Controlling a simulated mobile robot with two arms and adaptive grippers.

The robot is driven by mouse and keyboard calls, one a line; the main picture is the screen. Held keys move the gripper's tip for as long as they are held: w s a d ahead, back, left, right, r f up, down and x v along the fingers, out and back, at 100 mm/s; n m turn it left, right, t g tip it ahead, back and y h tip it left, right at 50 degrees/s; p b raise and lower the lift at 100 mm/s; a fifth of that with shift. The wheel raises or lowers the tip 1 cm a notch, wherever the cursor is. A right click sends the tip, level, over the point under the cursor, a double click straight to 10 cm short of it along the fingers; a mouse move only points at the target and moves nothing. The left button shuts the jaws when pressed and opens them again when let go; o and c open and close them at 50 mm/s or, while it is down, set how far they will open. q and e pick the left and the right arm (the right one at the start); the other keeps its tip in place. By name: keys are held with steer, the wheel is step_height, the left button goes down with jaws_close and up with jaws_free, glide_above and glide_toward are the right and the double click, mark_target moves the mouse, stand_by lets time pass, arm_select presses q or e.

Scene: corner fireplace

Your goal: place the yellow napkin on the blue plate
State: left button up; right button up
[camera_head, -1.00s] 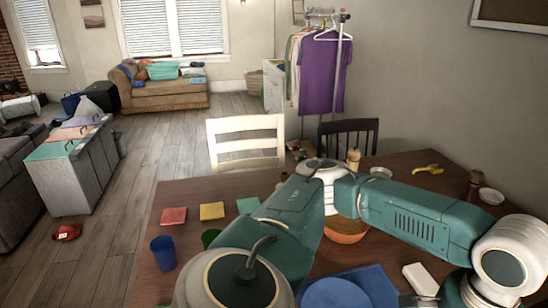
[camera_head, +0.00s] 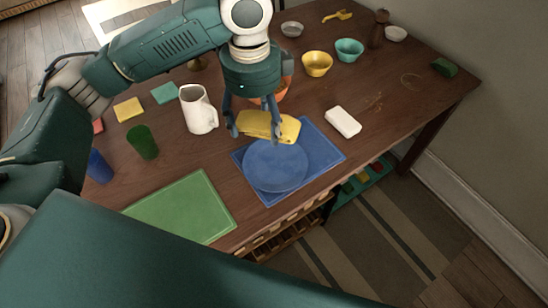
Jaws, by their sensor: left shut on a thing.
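My left gripper (camera_head: 254,134) comes down from above at the back edge of the blue plate (camera_head: 275,168). It is shut on the yellow napkin (camera_head: 270,125), a folded cloth lying across between the fingers. The napkin is over or just behind the plate's back rim; I cannot tell whether it touches the plate. The round plate lies on a blue placemat (camera_head: 325,153), and its middle is bare. My right gripper is out of view.
A white pitcher (camera_head: 198,110) stands left of the gripper, and an orange bowl is partly hidden behind it. A white block (camera_head: 343,121) lies right of the placemat. A green placemat (camera_head: 185,210) is front left. Green (camera_head: 142,142) and blue (camera_head: 98,167) cups stand farther left.

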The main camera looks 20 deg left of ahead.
arm_select(q)
steer(key=w+m, duration=0.1)
steer(key=m, duration=0.2)
steer(key=w+r+m, duration=0.1)
steer(key=m, duration=0.2)
steer(key=w+m+p, duration=0.1)
steer(key=w+m, duration=0.1)
steer(key=m, duration=0.2)
steer(key=shift+d+r, duration=0.3)
steer(key=shift+d, duration=0.1)
steer(key=w+m, duration=0.1)
steer(key=m, duration=0.3)
steer(key=m+p, duration=0.3)
glide_above(272, 160)
step_height(272, 160, down, 15)
step_height(272, 160, down, 4)
steer(key=shift+f, duration=0.25)
steer(key=shift+f, duration=0.2)
steer(key=o, duration=1.1)
steer(key=shift+c, duration=0.2)
